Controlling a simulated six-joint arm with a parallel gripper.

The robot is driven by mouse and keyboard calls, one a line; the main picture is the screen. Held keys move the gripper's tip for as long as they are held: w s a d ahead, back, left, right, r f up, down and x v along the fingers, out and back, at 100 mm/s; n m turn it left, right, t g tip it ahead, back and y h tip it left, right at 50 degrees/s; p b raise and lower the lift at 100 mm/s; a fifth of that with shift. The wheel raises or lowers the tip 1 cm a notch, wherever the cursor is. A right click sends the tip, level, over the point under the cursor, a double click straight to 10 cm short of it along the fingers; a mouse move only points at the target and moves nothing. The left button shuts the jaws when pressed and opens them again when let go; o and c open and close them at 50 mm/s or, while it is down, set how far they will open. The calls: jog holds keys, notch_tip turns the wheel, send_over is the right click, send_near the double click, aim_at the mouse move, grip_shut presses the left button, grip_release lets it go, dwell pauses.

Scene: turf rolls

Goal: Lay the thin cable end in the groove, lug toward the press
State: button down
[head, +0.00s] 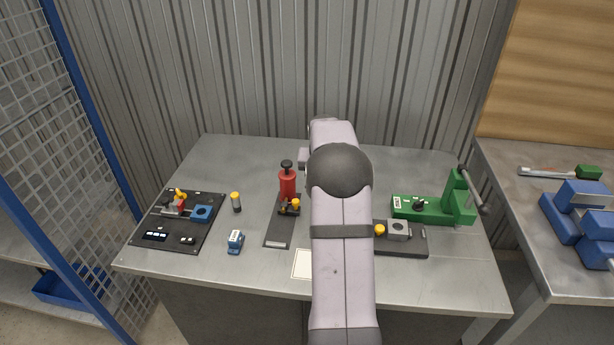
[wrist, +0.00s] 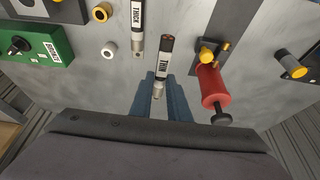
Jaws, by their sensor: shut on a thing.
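The thin cable end (wrist: 165,60), a short black-and-white piece labelled THIN with a metal lug (wrist: 158,92), shows in the wrist view. My gripper (wrist: 160,88) is shut on it at the lug end, with blue fingers on either side. The thick cable end (wrist: 138,22), labelled THICK, lies beside it. A red cylinder with a black knob (head: 287,182) stands at a dark strip (head: 279,230); it also shows in the wrist view (wrist: 213,88). A green lever device (head: 430,208) is at the right. I cannot tell which is the press. The groove is not clearly visible. My arm hides the gripper in the head view.
A dark board with small parts (head: 170,238) lies at the left. The bench's back left is clear.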

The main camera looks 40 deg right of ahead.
jog(key=shift+w, duration=0.1)
jog(key=w+a+r+m+g+h+b, duration=0.1)
jog(key=w+a+m+b, duration=0.15)
jog(key=a, duration=0.35)
jog(key=w+a+r+m+g+b, duration=0.1)
jog(key=w+a+m, duration=0.2)
jog(key=a, duration=0.4)
jog(key=s+a+f+n+t+y+p, duration=0.25)
jog(key=s+a+n, duration=0.45)
jog(key=a, duration=0.5)
jog(key=s+a+f+n+t+y+p, duration=0.1)
jog(key=s+a+f+n+y, duration=0.15)
jog(key=s+a+n, duration=0.7)
jog(key=w+a+r+m+p, duration=0.1)
jog(key=w+r+p, duration=0.1)
jog(key=r+p, duration=0.7)
jog(key=w+a+r+m+p, duration=0.1)
jog(key=w+r+p, duration=0.1)
jog(key=r+p, duration=0.7)
jog(key=s+f+b, duration=0.4)
jog(key=f+b, duration=0.1)
jog(key=f, duration=0.5)
jog(key=shift+h, duration=0.4)
jog(key=shift+f, duration=0.15)
